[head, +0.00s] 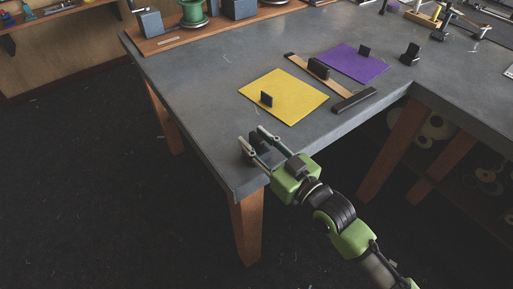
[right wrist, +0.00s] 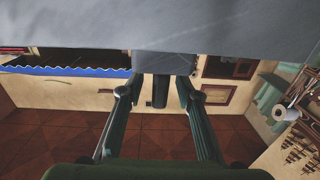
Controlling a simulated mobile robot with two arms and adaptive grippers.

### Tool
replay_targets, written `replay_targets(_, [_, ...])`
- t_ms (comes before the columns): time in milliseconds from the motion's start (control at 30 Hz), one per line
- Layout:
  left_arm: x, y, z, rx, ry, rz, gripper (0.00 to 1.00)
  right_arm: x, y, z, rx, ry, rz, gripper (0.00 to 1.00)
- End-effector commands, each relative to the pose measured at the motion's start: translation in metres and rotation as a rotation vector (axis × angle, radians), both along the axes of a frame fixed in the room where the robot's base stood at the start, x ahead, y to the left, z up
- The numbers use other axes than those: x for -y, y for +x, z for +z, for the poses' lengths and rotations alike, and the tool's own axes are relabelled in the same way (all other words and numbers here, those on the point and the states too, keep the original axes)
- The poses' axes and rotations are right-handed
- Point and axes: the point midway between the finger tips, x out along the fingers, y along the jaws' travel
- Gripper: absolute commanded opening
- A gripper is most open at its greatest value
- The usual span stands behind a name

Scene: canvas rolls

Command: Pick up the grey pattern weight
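The grey pattern weight (head: 263,143) stands near the table's front left corner, between the fingers of my right gripper (head: 252,135) and partly hidden by them. In the right wrist view it is a grey block (right wrist: 165,63) against the table surface, with a dark upright handle (right wrist: 160,92). My right gripper (right wrist: 159,86) is open there, with a finger on each side of the handle and a visible gap on both sides. My left gripper is not in view.
On the grey table (head: 200,100) lie a yellow sheet (head: 290,85) and a purple sheet (head: 345,62), with small dark blocks. A wooden board (head: 215,30) with spools lines the back. The table's left part is clear.

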Motion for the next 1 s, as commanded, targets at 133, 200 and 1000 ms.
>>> replay_targets(133, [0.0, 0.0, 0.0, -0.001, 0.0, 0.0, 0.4, 0.0, 0.0, 0.0, 0.0, 0.0, 0.0, 0.27])
replay_targets(200, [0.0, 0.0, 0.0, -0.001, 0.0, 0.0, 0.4, 0.0, 0.0, 0.0, 0.0, 0.0, 0.0, 0.09])
replay_targets(1000, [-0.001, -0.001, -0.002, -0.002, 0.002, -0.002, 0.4, 0.0, 0.0, 0.036, 0.013, 0.008, 0.0, 0.0])
